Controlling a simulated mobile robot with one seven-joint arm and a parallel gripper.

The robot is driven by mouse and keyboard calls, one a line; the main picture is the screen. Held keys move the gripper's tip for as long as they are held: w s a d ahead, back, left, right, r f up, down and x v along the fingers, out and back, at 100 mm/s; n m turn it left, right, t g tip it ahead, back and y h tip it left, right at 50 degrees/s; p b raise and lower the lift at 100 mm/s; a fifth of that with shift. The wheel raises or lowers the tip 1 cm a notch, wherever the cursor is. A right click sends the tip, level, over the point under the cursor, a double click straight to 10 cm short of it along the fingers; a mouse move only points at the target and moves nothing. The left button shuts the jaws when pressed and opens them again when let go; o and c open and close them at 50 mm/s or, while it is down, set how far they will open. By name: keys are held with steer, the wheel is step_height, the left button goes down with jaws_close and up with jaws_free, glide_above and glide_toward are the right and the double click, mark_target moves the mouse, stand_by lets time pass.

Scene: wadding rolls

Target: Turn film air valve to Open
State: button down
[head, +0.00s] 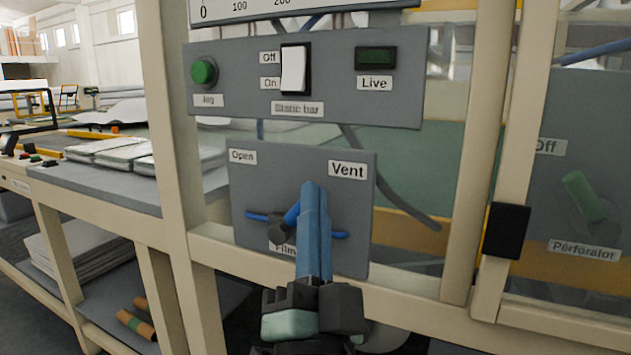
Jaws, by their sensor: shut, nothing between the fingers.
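The film air valve sits on a grey panel (262,185) labelled Open at upper left and Vent at upper right. Its blue handle (291,215) shows just left of my fingers and slants up to the right, towards the Vent side; its upper end is hidden behind them. The lower label, beginning "Film", is partly covered. My gripper (313,186) reaches up from below in front of the panel. Its two long blue fingers are shut together and empty. The fingers overlap the handle in the picture; whether they touch it I cannot tell.
Above is a panel with a green button (204,72), a white Off/On rocker switch (293,70) and a Live lamp (376,58). At right, beyond a cream post (520,140), is the green Perforator knob (584,196). A black block (506,230) sits on that post.

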steer(key=s+d+f+m+g+p, duration=0.1)
steer(key=s+f+m+p, duration=0.2)
steer(key=p, duration=1)
steer(key=s+d+f+m+g+p, duration=0.1)
steer(key=s+f+m+p, duration=0.3)
steer(key=f+m+p, duration=0.4)
steer(key=shift+s+d+m+g+y+p, duration=0.3)
steer(key=shift+m+g+p, duration=0.4)
steer(key=shift+m+p, duration=2.05)
steer(key=shift+n, duration=0.25)
steer(key=a+r+p+x, duration=0.1)
steer(key=a+p+x, duration=0.1)
steer(key=x, duration=1.1)
steer(key=shift+s+a+r+p, duration=0.2)
steer(key=shift+s+a+p, duration=0.1)
steer(key=shift+p, duration=0.5)
